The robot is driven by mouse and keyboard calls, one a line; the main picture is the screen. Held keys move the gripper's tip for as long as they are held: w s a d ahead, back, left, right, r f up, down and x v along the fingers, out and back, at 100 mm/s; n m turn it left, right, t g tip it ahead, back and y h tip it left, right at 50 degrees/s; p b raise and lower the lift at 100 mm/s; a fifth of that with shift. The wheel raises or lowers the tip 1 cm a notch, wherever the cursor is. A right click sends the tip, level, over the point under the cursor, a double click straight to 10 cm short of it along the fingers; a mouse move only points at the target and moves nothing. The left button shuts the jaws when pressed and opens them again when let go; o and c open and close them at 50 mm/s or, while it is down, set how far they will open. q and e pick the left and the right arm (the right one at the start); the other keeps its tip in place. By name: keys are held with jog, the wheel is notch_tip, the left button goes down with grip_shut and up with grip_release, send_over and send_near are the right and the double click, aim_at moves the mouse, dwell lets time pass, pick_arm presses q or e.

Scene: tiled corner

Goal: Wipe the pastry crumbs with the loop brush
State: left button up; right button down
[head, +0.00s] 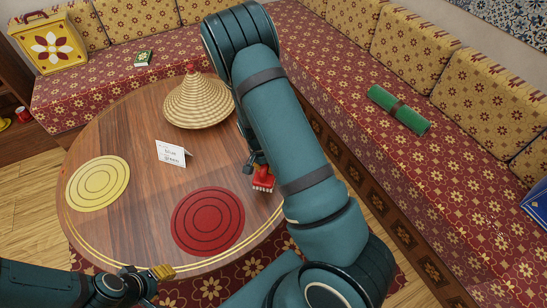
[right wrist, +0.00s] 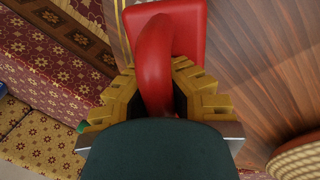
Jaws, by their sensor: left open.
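The loop brush (head: 263,182) is red and is near the right edge of the round wooden table (head: 135,215). In the right wrist view its red block and curved loop handle (right wrist: 156,65) fill the middle. My right gripper (head: 257,166) is shut on the loop, with its yellow fingers (right wrist: 155,82) on either side of it. I cannot tell whether the bristles touch the table. My left gripper (head: 160,273) is open and empty at the table's front edge. I can make out no pastry crumbs; my right arm hides part of the table.
A yellow round mat (head: 98,183), a red round mat (head: 208,221), a card reading "blue green" (head: 172,152) and a woven cone lid (head: 198,103) are on the table. A green roll (head: 398,110) lies on the right bench.

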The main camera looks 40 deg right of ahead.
pick_arm(q)
jog(key=shift+p+v, duration=0.75)
jog(key=shift+v, duration=0.35)
pick_arm(e)
jog(key=shift+r, duration=1.35)
pick_arm(q)
jog(key=shift+w+a, duration=0.1)
jog(key=shift+w, duration=0.1)
